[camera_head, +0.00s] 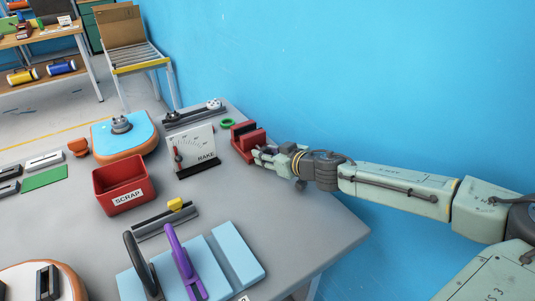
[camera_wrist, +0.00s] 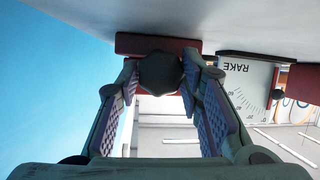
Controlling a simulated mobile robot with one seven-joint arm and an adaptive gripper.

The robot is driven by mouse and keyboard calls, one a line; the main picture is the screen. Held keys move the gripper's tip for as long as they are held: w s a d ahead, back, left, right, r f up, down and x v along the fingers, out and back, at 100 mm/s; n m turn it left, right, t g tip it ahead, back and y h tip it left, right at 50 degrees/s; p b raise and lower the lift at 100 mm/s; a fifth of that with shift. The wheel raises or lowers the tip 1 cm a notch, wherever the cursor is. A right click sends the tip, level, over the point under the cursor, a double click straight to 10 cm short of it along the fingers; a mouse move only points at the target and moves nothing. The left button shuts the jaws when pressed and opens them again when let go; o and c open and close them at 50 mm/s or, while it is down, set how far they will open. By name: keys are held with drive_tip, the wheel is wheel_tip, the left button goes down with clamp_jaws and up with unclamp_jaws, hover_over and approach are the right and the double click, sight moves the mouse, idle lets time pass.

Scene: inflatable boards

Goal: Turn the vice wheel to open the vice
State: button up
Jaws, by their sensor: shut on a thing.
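The red vice (camera_head: 249,138) stands at the table's back right edge, by the blue wall. In the wrist view its red body (camera_wrist: 135,43) lies behind the dark, many-sided vice wheel (camera_wrist: 160,73). My gripper (camera_wrist: 161,80) is shut on the wheel, with one finger on each side of it. In the head view my gripper (camera_head: 264,158) reaches the vice from the right and hides the wheel. The width of the gap between the vice jaws is hard to tell.
A white RAKE gauge (camera_head: 190,147) stands left of the vice, with a green ring (camera_head: 227,123) behind. A red SCRAP bin (camera_head: 120,195) is farther left. A purple handle (camera_head: 184,265) and a dark handle stand on pale blue boards in front. The table's right front is clear.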

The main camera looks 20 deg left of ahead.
drive_tip(key=n+t, duration=0.1)
drive_tip(key=n+h, duration=0.1)
drive_tip(key=shift+s+a+n+t, duration=0.15)
drive_tip(key=shift+n+t, duration=0.25)
drive_tip(key=shift+s+n+t+h+b, duration=0.1)
drive_tip(key=shift+n+t+h+b, duration=0.5)
drive_tip(key=shift+n+b, duration=0.45)
drive_tip(key=o, duration=1.2)
drive_tip(key=shift+f, duration=0.15)
drive_tip(key=shift+c, duration=0.2)
drive_tip(key=shift+d, duration=0.2)
